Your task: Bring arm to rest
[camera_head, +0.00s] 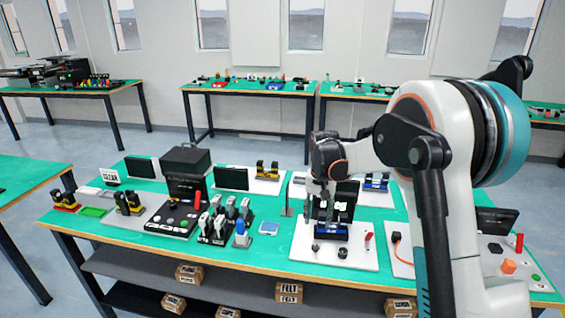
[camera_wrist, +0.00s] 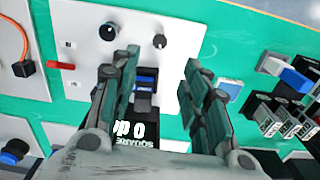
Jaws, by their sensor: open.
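My arm (camera_head: 455,140) reaches in from the right in the head view and bends down over the green table. My gripper (camera_head: 322,205) points down above a white board (camera_head: 345,255) that carries a small mini conveyor with blue parts (camera_head: 332,231). In the wrist view my gripper (camera_wrist: 160,60) is open, with its two fingers well apart and nothing between their tips. The blue and black conveyor (camera_wrist: 146,85) shows beyond the fingers.
A red handle (camera_head: 368,238) and black knobs (camera_head: 343,252) are on the white board. To its left are several grey and black upright devices (camera_head: 222,222) and a black box (camera_head: 186,165). Floor lies open behind the table.

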